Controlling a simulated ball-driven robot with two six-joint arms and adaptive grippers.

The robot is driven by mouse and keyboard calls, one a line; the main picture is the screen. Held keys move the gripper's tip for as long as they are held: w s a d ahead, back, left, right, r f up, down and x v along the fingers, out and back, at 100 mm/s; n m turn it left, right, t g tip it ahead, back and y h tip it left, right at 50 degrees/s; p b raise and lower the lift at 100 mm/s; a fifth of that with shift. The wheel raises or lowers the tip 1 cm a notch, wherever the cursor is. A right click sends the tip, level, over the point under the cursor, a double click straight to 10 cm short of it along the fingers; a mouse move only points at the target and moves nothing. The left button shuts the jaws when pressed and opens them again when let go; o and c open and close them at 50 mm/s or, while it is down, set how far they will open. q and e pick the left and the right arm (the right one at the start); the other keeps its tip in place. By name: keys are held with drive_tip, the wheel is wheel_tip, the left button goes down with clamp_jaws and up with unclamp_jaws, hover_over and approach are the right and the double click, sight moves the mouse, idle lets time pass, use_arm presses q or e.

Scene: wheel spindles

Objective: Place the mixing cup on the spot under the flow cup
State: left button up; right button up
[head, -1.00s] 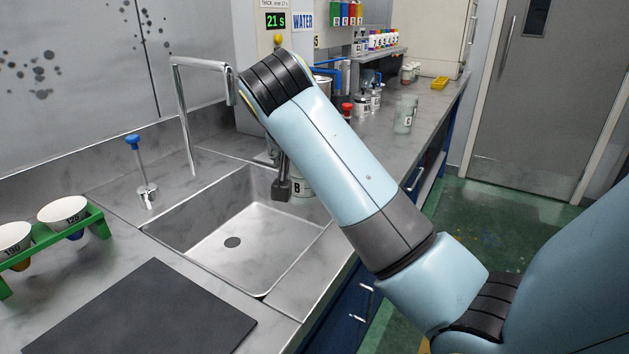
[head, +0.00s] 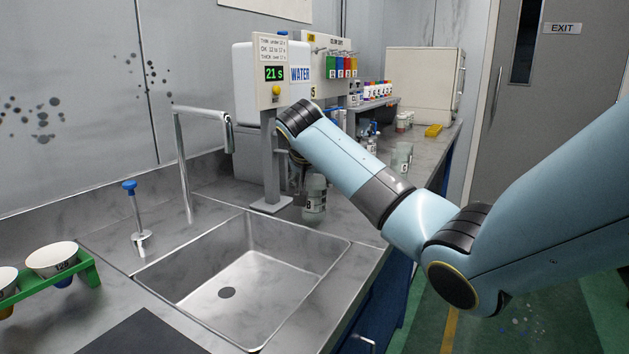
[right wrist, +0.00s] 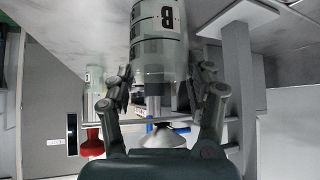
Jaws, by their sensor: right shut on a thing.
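The mixing cup (head: 315,200), a pale translucent cup marked B, is upright beside the foot of the timer stand (head: 270,150), behind the sink. My right gripper (head: 299,172) is shut on it, though my own wrist partly covers the grip. In the right wrist view, which is upside down, the cup (right wrist: 158,30) shows between the two fingers (right wrist: 166,78). A metal cone (right wrist: 166,138), apparently the flow cup, shows beyond the fingers there; in the head view it is hidden. I cannot tell whether the cup touches the counter. My left gripper is out of view.
The sink (head: 255,285) lies in front, with a bent tap (head: 183,165) on its left. A blue-topped plunger (head: 134,215) and a green rack (head: 85,270) with white cups stand at left. Another translucent cup (head: 401,160) and small bottles stand farther along the counter.

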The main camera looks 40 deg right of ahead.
drive_tip(key=shift+w+d, duration=0.5)
drive_tip(key=shift+d, duration=0.15)
drive_tip(key=shift+f, duration=0.35)
drive_tip(key=shift+f, duration=0.1)
drive_tip(key=o, duration=1.1)
drive_tip(key=shift+o, duration=0.2)
drive_tip(key=shift+a+r, duration=0.15)
drive_tip(key=shift+r, duration=0.2)
drive_tip(key=p+v, duration=0.1)
drive_tip(key=v, duration=1)
drive_tip(key=shift+s, duration=0.25)
